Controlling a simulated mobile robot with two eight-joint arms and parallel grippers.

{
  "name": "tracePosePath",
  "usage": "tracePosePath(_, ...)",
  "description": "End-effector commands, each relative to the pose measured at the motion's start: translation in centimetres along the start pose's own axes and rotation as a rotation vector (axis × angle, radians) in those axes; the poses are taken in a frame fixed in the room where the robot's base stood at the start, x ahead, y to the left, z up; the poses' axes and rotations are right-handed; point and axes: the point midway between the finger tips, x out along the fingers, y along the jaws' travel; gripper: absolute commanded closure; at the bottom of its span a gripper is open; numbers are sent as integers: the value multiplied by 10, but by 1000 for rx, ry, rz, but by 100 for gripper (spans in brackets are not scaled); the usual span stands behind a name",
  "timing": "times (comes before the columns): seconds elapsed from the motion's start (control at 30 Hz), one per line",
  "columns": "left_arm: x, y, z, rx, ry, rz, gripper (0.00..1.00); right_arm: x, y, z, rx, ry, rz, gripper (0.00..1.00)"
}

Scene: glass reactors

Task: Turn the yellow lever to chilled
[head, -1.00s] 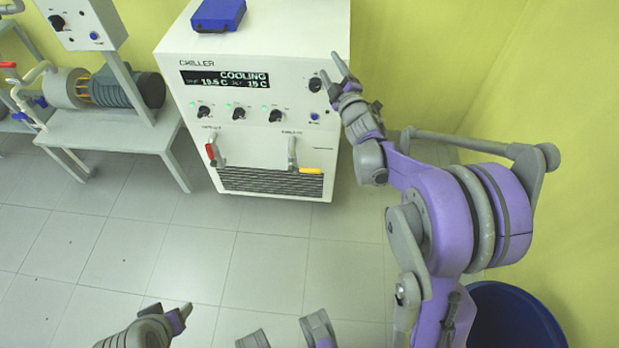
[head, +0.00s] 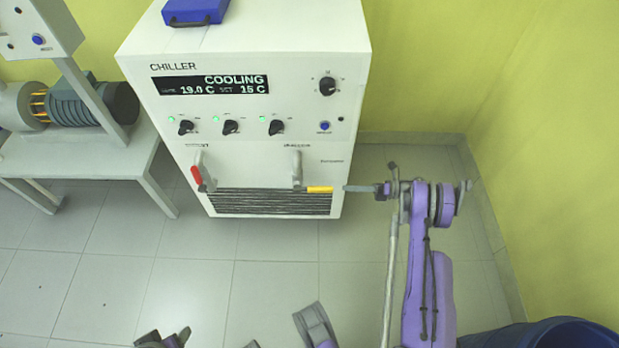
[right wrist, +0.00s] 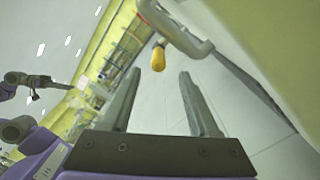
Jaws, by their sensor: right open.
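The yellow lever (head: 320,190) sits at the lower right of the white chiller's (head: 262,40) front, below a grey pipe fitting (head: 297,168), and points right. My right gripper (head: 350,188) is just right of the lever's tip, seen edge-on and apparently apart from it. In the right wrist view the yellow lever (right wrist: 158,58) shows beyond and between the two open fingers (right wrist: 155,85), with nothing held. The chiller display (head: 210,85) reads COOLING, 19.0 C and set 15 C. Part of my left gripper (head: 163,340) shows at the bottom edge; its jaw state is unclear.
A red lever (head: 197,175) is on the chiller's lower left. Several black knobs (head: 231,126) are above. A blue case (head: 195,10) lies on top. A bench with a motor (head: 95,103) stands left, a blue bin (head: 565,335) bottom right. The floor in front is clear.

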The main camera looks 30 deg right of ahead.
Motion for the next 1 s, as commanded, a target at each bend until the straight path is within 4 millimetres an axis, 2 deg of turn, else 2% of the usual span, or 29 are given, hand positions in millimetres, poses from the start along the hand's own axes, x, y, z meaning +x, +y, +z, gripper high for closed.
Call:
tracePosePath(0.17, 2, 0, 1, 0, -1, 0, 39, 10, -2, -6, -2, 13, 3, 39)
tracePosePath(0.6, 12, 0, 3, 0, -3, 0, 39, 89, -1, -6, 0, 10, 3, 39)
tracePosePath(0.8, 14, 0, 4, 0, -4, 0, 39, 104, -1, -5, -1, 9, 2, 39)
tracePosePath(1.0, 14, 0, 4, 0, -4, 0, 39, 106, -1, -5, -1, 8, 2, 39)
